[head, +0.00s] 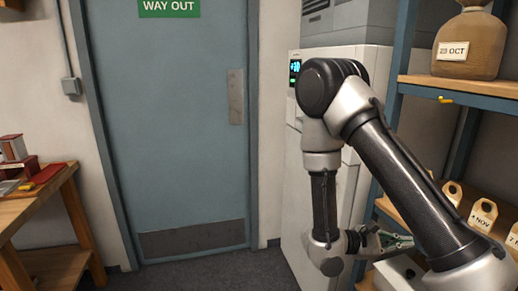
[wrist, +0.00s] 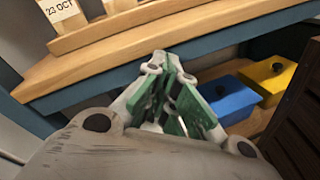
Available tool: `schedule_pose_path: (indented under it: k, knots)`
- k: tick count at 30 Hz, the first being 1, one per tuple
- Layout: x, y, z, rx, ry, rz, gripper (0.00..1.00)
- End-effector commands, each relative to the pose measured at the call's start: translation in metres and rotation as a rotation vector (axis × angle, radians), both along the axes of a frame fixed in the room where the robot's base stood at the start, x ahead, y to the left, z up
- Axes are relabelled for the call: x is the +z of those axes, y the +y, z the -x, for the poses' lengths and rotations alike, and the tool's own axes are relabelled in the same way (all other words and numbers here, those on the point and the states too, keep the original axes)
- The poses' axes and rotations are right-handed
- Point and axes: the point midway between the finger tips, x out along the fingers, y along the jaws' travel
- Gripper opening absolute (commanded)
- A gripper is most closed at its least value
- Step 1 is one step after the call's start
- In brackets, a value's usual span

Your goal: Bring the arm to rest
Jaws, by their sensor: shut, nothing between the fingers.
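My gripper (head: 396,243) is at the right in the head view, low beside the shelf rack, with my arm folded down in front of the white cabinet. In the wrist view my gripper (wrist: 166,62) has its green-padded fingers together, with nothing between them. The fingertips appear close to the front edge of a wooden shelf (wrist: 120,52); I cannot tell whether they touch it.
A sack labelled 23 OCT (head: 470,45) stands on the upper shelf. Date tags (head: 483,216) line a lower shelf. Blue (wrist: 230,98) and yellow (wrist: 268,78) bins sit below. A blue door (head: 180,130) and wooden bench (head: 45,205) stand left, with open floor between.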

Motion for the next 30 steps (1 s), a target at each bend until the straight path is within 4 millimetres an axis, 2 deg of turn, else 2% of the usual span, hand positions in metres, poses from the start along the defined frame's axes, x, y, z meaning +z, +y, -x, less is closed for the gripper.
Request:
schedule_pose_path:
  k: [1, 5, 9, 12, 17, 24, 30]
  knots:
    - [0.015, -0.005, 0.012, -0.091, 0.005, -0.054, 0.00]
    - [0.040, -0.011, 0.048, -0.310, 0.022, -0.239, 0.00]
    - [0.060, -0.003, 0.078, -0.476, -0.016, -0.480, 0.00]
    - [0.073, 0.007, 0.092, -0.557, -0.073, -0.661, 0.00]
    - [0.096, 0.026, 0.105, -0.633, -0.216, -0.941, 0.00]
    - [0.146, 0.048, 0.112, -0.684, -0.530, -1.288, 0.00]
    - [0.195, 0.045, 0.123, -0.667, -0.798, -1.461, 0.00]
